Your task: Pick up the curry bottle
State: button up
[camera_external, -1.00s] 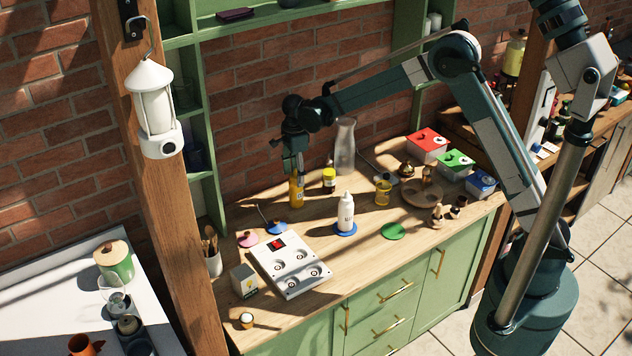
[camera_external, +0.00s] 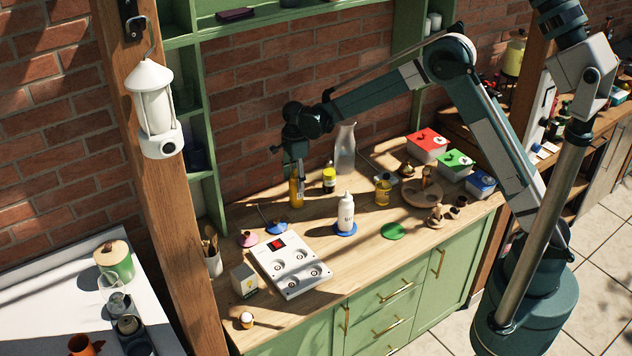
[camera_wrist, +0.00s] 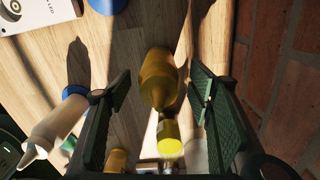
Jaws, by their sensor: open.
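A mustard-yellow bottle (camera_external: 296,195), apparently the curry bottle, stands upright on the wooden counter near the brick wall. No name on it is readable. My gripper (camera_external: 297,183) points down over it from above, and its fingers overlap the bottle's upper part in the external view. In the wrist view the bottle (camera_wrist: 158,80) shows in the gap between the two open fingers (camera_wrist: 155,105). Gaps show on both sides, and I see no finger touching it.
A yellow-capped jar (camera_external: 329,180) stands close to the right, with a glass carafe (camera_external: 345,150) behind it. A white squeeze bottle (camera_external: 346,214) stands on a blue disc. A white cooker (camera_external: 290,264) lies in front. The brick wall (camera_wrist: 290,90) is close behind.

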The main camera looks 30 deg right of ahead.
aim_at(296, 189)
jog(key=shift+a+f, duration=0.1)
jog(key=shift+f, duration=2.45)
jog(key=c, duration=1.1)
jog(key=shift+c, duration=0.2)
jog(key=shift+r, duration=5)
